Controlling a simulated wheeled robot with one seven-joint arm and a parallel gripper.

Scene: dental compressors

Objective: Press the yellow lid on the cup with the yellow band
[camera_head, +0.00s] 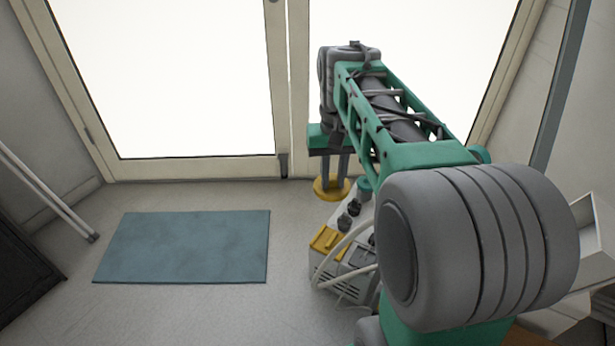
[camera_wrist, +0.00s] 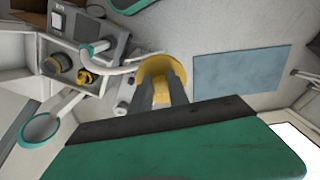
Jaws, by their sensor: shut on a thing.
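My gripper (camera_head: 333,178) is shut on the yellow lid (camera_head: 325,190), a flat round disc held level below the fingers in the head view. In the wrist view the lid (camera_wrist: 152,68) lies beyond my two grey fingertips (camera_wrist: 161,98), which close on its yellow middle part. A dark round opening with a yellowish rim (camera_wrist: 58,63), which may be the cup with the yellow band, shows left of the lid in the wrist view. The lid is apart from it. I cannot make out this cup in the head view; my arm hides much of that side.
A white compressor unit (camera_head: 345,275) with yellow parts and pale hoses stands below the lid. A yellow knob (camera_wrist: 86,77) and a teal-rimmed round part (camera_wrist: 40,129) are at left in the wrist view. A blue-grey mat (camera_head: 185,247) lies on open floor before the glazed doors.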

